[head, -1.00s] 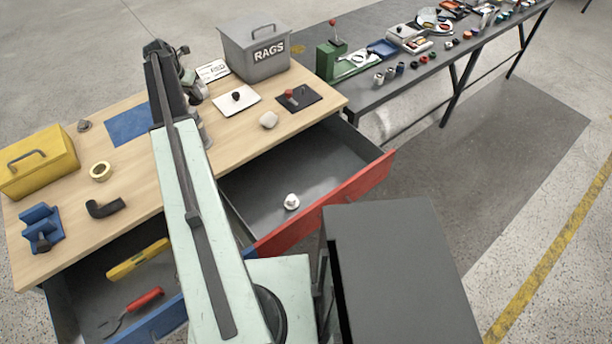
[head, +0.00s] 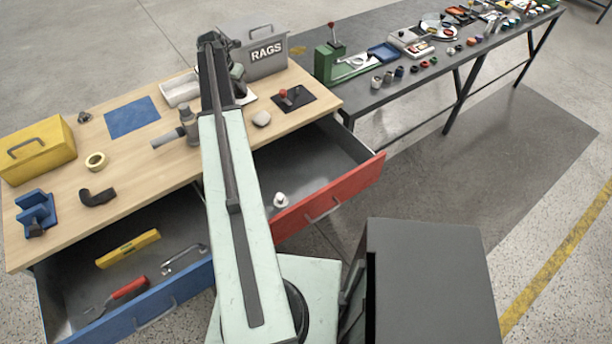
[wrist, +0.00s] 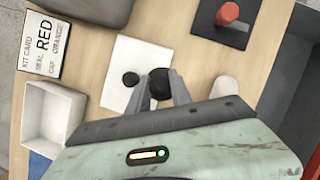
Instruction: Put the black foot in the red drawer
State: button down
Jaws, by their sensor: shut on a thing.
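The black foot (wrist: 159,82) is a dark rounded piece between my gripper's fingertips (wrist: 163,90) in the wrist view. The fingers are shut on it, over a white square pad (wrist: 140,57). A dark round spot shows on the pad just left of it; I cannot tell whether it is an object or a shadow. In the head view my gripper (head: 238,88) is over the back of the wooden bench, and the foot is hidden. The red drawer (head: 345,192) is open at the bench's right front, with a small white piece (head: 280,200) inside.
A black pad with a red knob (head: 287,97) and a pale lump (head: 261,119) lie right of my gripper. The grey RAGS box (head: 266,58) stands behind. A white open tray (wrist: 52,115) lies left. The blue drawer (head: 150,305) is open, holding tools.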

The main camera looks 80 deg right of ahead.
aim_at(333, 171)
jog(key=k, duration=0.85)
jog(key=z, duration=0.6)
jog(key=i, duration=0.5)
jog(key=u, duration=0.1)
